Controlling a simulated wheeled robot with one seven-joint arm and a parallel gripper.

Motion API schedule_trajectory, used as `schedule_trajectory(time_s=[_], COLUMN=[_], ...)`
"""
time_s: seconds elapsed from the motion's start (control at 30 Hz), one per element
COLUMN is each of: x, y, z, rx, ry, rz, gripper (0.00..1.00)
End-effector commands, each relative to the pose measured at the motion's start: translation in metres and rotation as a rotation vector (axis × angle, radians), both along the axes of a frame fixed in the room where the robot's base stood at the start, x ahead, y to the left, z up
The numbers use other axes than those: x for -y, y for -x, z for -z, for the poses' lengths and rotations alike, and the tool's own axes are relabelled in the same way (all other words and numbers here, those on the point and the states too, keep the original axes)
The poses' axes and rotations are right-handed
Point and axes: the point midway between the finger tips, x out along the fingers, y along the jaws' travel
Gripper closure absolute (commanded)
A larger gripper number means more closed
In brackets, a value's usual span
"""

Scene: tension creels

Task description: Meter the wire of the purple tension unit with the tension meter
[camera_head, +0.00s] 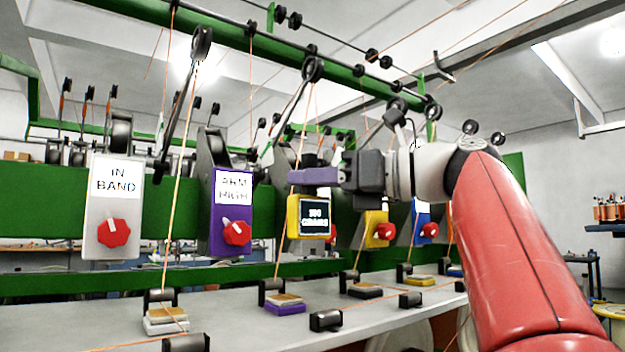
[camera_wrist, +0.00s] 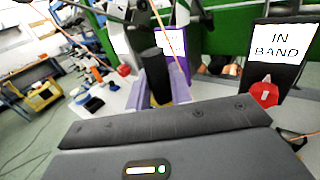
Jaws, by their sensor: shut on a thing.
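The purple tension unit (camera_head: 231,215) hangs on the green rail in the head view, with a white label that seems to read "ARM HIGH" and a red knob. It shows partly in the wrist view (camera_wrist: 174,62). My gripper (camera_head: 318,176), with purple fingers, is shut on the tension meter (camera_head: 307,217), a yellow-framed body with a black display whose text is too small to read surely. The meter is right of the purple unit, held in the air. In the wrist view a dark cylinder stands between the fingers (camera_wrist: 160,95). An orange wire (camera_head: 278,252) runs down beside the meter; contact cannot be told.
A white unit (camera_head: 113,205) labelled "IN BAND" stands left of the purple one. Rollers, thin arms and several wires crowd the space above the grey shelf (camera_head: 235,322).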

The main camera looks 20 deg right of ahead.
Motion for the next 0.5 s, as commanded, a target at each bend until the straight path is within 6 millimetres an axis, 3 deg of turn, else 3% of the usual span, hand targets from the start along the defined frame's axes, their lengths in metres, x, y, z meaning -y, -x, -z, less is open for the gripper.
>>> schedule_trajectory(time_s=[0.13, 0.5], x=[0.000, 0.000], y=[0.000, 0.000], z=[0.001, 0.032], rx=[0.000, -0.001], ry=[0.000, -0.001], rz=[-0.001, -0.002], gripper=[1.00, 1.00])
